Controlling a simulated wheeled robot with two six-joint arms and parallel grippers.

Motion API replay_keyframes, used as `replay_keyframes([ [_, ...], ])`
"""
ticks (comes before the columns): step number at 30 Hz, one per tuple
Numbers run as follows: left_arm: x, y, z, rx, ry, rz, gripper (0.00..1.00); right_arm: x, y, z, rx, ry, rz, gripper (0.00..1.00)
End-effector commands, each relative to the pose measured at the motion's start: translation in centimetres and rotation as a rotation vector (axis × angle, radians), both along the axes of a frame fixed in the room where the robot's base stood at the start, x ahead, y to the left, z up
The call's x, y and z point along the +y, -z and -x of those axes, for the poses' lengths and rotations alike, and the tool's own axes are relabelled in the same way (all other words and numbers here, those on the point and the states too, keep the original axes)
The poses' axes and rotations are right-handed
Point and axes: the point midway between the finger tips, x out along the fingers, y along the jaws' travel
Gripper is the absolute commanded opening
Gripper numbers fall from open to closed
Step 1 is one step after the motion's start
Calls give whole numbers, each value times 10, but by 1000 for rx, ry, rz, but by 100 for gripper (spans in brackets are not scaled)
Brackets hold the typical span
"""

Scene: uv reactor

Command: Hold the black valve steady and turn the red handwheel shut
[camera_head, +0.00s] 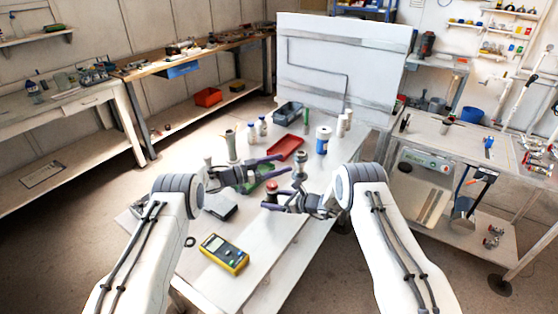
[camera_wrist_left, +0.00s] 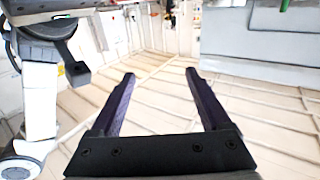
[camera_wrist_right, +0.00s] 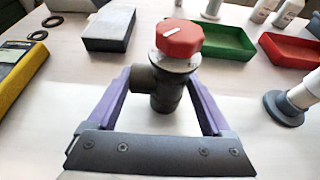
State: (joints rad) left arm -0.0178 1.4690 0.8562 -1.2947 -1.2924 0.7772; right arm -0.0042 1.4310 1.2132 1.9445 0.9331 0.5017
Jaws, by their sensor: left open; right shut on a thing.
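The black valve (camera_wrist_right: 168,98) stands upright on the white table, with a side port facing left in the right wrist view. Its red handwheel (camera_wrist_right: 180,38) sits on top, with a white mark on it; the handwheel also shows in the head view (camera_head: 271,186). My right gripper (camera_wrist_right: 159,77) is shut on the black valve, one finger on each side of its body below the handwheel. In the head view my left gripper (camera_head: 281,167) is open and empty, above and behind the handwheel. The left wrist view shows nothing between its fingers (camera_wrist_left: 160,74).
A yellow multimeter (camera_head: 224,253) and a dark box (camera_head: 220,208) lie on the near left of the table. A green tray (camera_wrist_right: 225,40) and a red tray (camera_head: 285,148) lie behind the valve. A pale cylinder on a dark base (camera_wrist_right: 285,108) stands right. Bottles (camera_head: 322,140) stand farther back.

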Motion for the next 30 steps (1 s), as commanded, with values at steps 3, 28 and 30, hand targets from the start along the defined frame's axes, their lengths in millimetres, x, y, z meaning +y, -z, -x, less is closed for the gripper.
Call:
replay_keyframes([
  [3,0,-13,0,-1,0,0,81,0,0,0,-1,0,-1,9],
  [28,-14,2,12,-8,-264,176,82,0,-1,0,-1,0,0,9],
  [30,-9,13,15,-12,-364,185,82,0,-1,0,-2,0,-1,9],
])
